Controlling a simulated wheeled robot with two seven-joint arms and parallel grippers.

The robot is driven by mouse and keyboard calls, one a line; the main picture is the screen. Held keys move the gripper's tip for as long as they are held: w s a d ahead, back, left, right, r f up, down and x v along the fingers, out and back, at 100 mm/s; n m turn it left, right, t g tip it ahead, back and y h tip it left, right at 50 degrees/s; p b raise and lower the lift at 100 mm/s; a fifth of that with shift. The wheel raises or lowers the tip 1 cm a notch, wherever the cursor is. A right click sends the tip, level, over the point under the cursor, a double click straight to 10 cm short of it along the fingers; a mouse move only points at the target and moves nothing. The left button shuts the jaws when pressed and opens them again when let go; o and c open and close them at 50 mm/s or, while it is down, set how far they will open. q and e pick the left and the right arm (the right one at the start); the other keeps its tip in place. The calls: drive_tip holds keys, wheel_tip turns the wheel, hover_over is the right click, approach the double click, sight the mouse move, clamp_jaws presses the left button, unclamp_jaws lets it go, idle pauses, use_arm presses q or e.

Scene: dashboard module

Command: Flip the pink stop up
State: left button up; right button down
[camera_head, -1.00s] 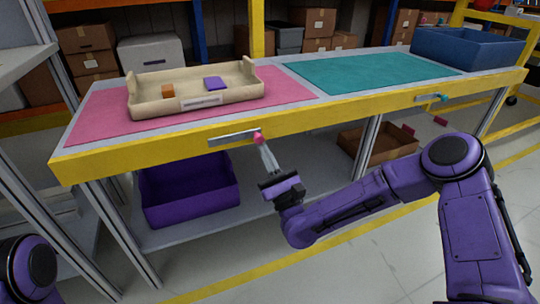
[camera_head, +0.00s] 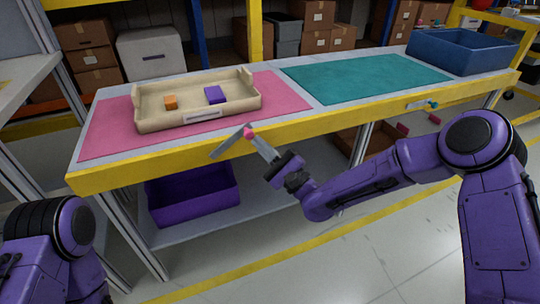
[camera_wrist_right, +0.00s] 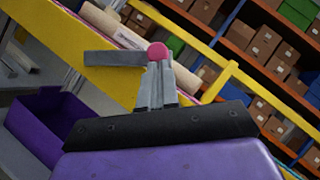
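The pink stop is a grey metal bar (camera_head: 228,143) with a pink knob (camera_head: 248,132) at its right end, on the front yellow edge of the table. The bar is tilted, its knob end higher than its left end. In the right wrist view the bar (camera_wrist_right: 112,58) runs left from the knob (camera_wrist_right: 157,51). My right gripper (camera_head: 254,138) is at the knob from the front right; its fingers (camera_wrist_right: 156,66) are close together and look shut on it. Their tips are partly hidden by the knob. My left gripper is out of view; only part of its arm shows at lower left.
A beige tray (camera_head: 160,125) with an orange block (camera_head: 170,102) and a purple block (camera_head: 215,95) stands on the pink mat (camera_head: 105,135). A similar stop with a teal knob (camera_head: 433,105) is farther right. A purple bin (camera_head: 195,200) sits below.

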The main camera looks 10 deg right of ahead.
drive_tip(key=s+a+r+n+g+h+p, duration=0.1)
drive_tip(key=a+r+n+g+h+p, duration=0.1)
drive_tip(key=a+r+n+g+p, duration=0.4)
drive_tip(key=shift+s+a+r+n+p, duration=0.3)
drive_tip(key=shift+a+r+n+p, duration=0.7)
drive_tip(key=shift+n+p, duration=3.3)
drive_tip(key=m+p, duration=0.3)
drive_tip(key=w+d+p+v, duration=0.1)
drive_tip(key=w+d+v, duration=0.1)
drive_tip(key=v, duration=1.1)
drive_tip(key=shift+w+r, duration=0.15)
drive_tip(key=shift+r, duration=0.15)
